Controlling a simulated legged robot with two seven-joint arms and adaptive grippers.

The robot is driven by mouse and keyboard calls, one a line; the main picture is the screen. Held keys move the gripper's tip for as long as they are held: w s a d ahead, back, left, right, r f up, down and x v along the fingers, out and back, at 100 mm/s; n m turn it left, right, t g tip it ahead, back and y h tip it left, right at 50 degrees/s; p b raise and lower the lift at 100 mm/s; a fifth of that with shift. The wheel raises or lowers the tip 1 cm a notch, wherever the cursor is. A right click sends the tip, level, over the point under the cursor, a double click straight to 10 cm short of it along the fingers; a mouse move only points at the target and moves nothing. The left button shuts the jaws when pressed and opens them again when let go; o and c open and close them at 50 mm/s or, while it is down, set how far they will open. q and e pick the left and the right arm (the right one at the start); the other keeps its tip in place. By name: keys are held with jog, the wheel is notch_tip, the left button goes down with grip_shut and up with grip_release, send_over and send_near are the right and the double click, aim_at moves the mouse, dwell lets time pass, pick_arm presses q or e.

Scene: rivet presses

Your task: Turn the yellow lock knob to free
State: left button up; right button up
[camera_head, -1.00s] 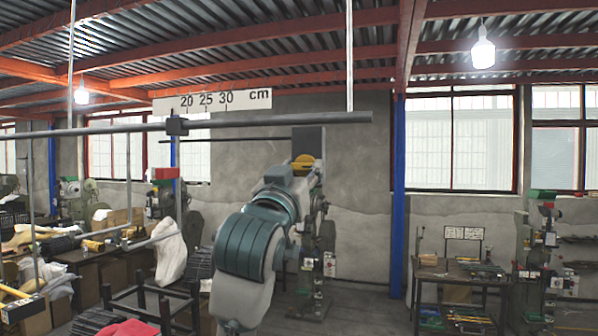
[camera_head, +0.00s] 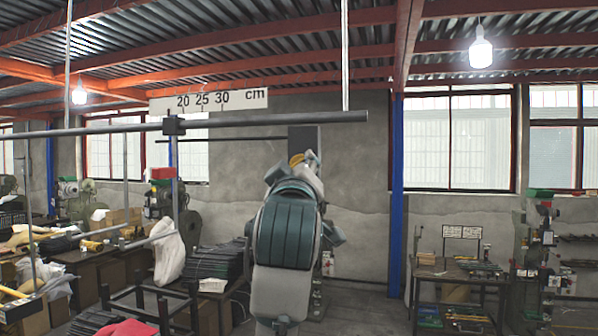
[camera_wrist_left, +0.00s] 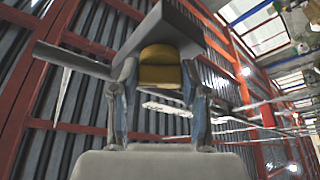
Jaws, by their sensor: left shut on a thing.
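The yellow lock knob (camera_head: 297,159) sits at the front of a dark grey block (camera_head: 303,137) near the right end of a horizontal rod. In the head view my left arm and wrist hide much of the knob. My left gripper (camera_head: 312,160) is up at the knob, its fingers partly hidden. In the left wrist view the knob (camera_wrist_left: 160,54) lies between the two fingers of my left gripper (camera_wrist_left: 159,70), below the block (camera_wrist_left: 165,27). The fingers are closed on its sides. My right gripper is not in view.
A long grey rod (camera_head: 270,119) with a slider (camera_head: 174,126) and a white centimetre scale (camera_head: 235,99) spans above my arm. A blue post (camera_head: 396,200) and a tool table (camera_head: 460,270) stand to the right. A black frame table (camera_head: 150,296) stands at lower left.

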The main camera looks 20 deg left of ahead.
pick_arm(q)
jog(key=n+g+y, duration=0.1)
jog(key=n, duration=0.2)
jog(key=n+g, duration=0.1)
jog(key=n, duration=0.1)
jog(key=shift+d+n+y, duration=0.2)
jog(key=shift+n+y, duration=0.2)
jog(key=n, duration=0.2)
jog(key=n+g, duration=0.1)
jog(key=n, duration=0.1)
jog(key=shift+r+g, duration=0.1)
jog(key=shift+g, duration=0.2)
jog(key=shift+w+n+g, duration=0.1)
jog(key=shift+n+g, duration=0.3)
jog(key=shift+n, duration=0.6)
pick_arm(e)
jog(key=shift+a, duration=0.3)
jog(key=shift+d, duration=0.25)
pick_arm(q)
jog(key=o, duration=1.1)
jog(key=shift+o, duration=0.2)
